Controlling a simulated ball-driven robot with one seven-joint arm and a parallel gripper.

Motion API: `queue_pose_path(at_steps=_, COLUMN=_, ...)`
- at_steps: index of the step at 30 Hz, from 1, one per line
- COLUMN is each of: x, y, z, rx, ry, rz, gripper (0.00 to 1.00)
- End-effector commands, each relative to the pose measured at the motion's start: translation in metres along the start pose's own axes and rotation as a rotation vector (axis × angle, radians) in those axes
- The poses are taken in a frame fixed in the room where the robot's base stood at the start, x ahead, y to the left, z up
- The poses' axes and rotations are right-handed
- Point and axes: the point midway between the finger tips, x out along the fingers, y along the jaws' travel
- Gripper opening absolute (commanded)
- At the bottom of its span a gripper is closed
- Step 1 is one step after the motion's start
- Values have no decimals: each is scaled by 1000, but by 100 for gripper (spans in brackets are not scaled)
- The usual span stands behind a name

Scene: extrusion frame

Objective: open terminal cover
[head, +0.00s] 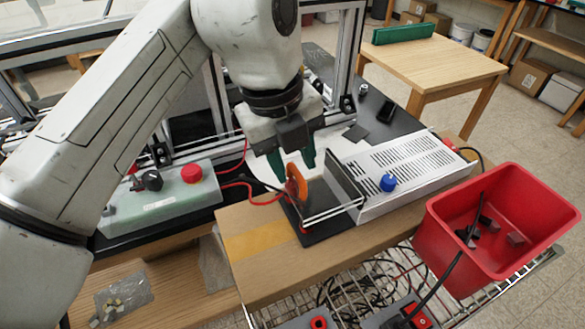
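A silver power supply with a slotted top (405,160) and a blue knob (388,182) sits on a wooden board. At its left end is what looks like a clear terminal cover (333,211), with thin bright edges over a dark base. My gripper (293,166) points down just above and behind the orange part. Whether a finger touches the orange part is unclear.
A red bin (500,220) with small dark pieces stands right of the power supply. A green-grey control box (160,199) with a red button is at left. Metal extrusion posts (347,60) rise behind my gripper. A wire shelf with cables lies below the board.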

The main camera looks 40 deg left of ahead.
Motion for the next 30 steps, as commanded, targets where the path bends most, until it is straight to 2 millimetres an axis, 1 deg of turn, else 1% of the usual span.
queue_pose_path(at_steps=3, x=4, y=0, z=0, rx=0, ry=0, rz=0, gripper=38)
queue_pose_path(at_steps=11, x=3, y=0, z=0, rx=-1, ry=0, rz=0, gripper=38)
queue_pose_path(at_steps=23, x=3, y=0, z=0, rx=-1, ry=0, rz=0, gripper=0)
queue_pose_path(at_steps=30, x=3, y=0, z=0, rx=-1, ry=0, rz=0, gripper=0)
